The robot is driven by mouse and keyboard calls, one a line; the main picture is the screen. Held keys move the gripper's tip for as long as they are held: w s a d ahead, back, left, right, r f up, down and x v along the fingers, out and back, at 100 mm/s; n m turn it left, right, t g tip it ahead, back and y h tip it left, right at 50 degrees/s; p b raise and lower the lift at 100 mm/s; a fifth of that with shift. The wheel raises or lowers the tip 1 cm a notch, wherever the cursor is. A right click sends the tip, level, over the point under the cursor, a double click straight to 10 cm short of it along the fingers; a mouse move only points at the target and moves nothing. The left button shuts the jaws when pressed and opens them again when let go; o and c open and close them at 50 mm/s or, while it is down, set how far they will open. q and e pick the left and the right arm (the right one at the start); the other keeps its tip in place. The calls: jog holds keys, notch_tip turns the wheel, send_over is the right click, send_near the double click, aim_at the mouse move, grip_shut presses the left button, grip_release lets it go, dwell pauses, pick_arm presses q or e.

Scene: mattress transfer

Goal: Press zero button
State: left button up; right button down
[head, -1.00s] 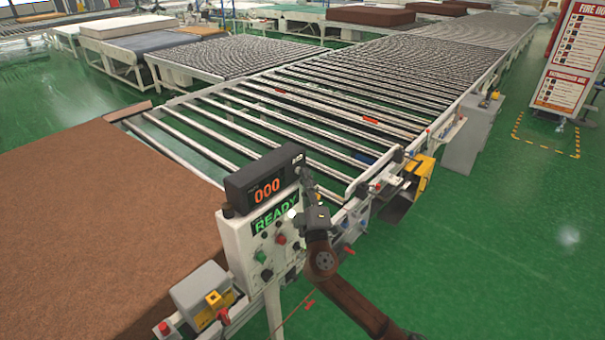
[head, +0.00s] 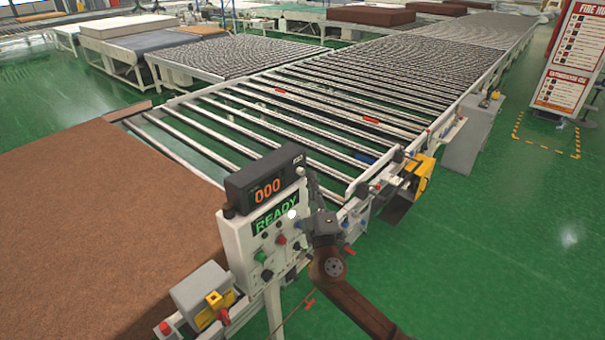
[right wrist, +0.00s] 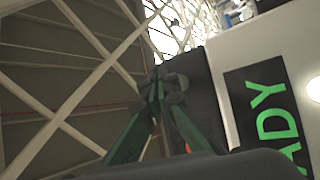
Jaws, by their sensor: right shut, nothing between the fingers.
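The control panel (head: 245,238) stands at the lower middle of the head view. Its black display box (head: 268,182) reads 000 in orange, above a green READY sign (head: 274,219). A round white button (head: 292,214) sits by the sign's right end, and it also shows at the right edge of the right wrist view (right wrist: 314,89). Which button is zero is not legible. My right gripper (head: 313,180) is shut and empty, just right of the panel, apart from the white button. It also shows in the right wrist view (right wrist: 158,80). My left gripper is out of view.
Green, red and dark knobs (head: 261,256) sit lower on the panel. A brown mattress (head: 90,230) lies at left. A roller conveyor (head: 300,120) runs behind the panel.

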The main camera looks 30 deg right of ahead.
jog(key=s, duration=0.1)
jog(key=s+d, duration=0.1)
jog(key=s, duration=0.1)
jog(key=s+d, duration=0.1)
jog(key=shift+s, duration=0.3)
dwell(0.7)
